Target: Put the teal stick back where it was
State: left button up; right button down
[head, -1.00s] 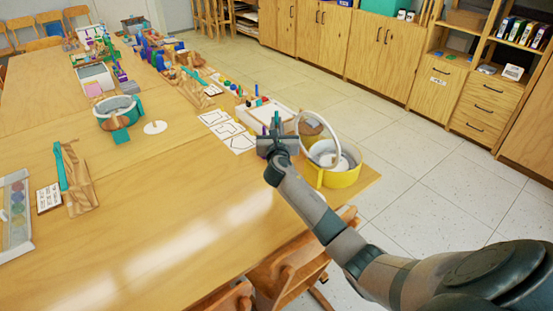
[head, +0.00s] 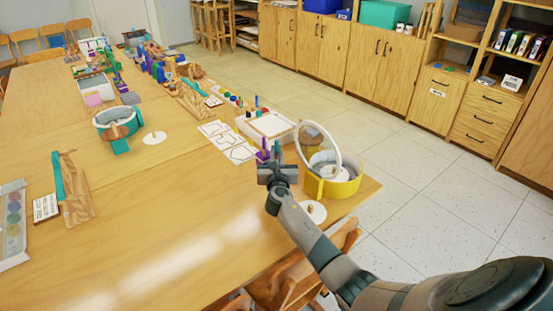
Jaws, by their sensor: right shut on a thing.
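My right gripper (head: 277,174) is over the near right part of the table, left of the yellow round container. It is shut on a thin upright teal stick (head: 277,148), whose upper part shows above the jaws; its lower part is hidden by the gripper. A small purple block (head: 263,156) with an upright piece stands just behind and left of the gripper. I cannot tell whether the stick touches it. My left gripper is not in view.
The yellow container (head: 340,188) with a tilted white ring stands close to the right. A white disc (head: 314,212) lies near my forearm. A white tray (head: 268,124) and white outline cards (head: 228,142) lie behind. The table (head: 150,225) is clear to the left.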

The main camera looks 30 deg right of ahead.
jog(key=shift+f, duration=1.05)
jog(key=shift+f+b, duration=0.15)
jog(key=shift+b, duration=0.15)
jog(key=c, duration=1.8)
grip_release()
jog(key=shift+c, duration=0.2)
jog(key=shift+r, duration=0.2)
jog(key=p+v, duration=0.1)
jog(key=v, duration=1.1)
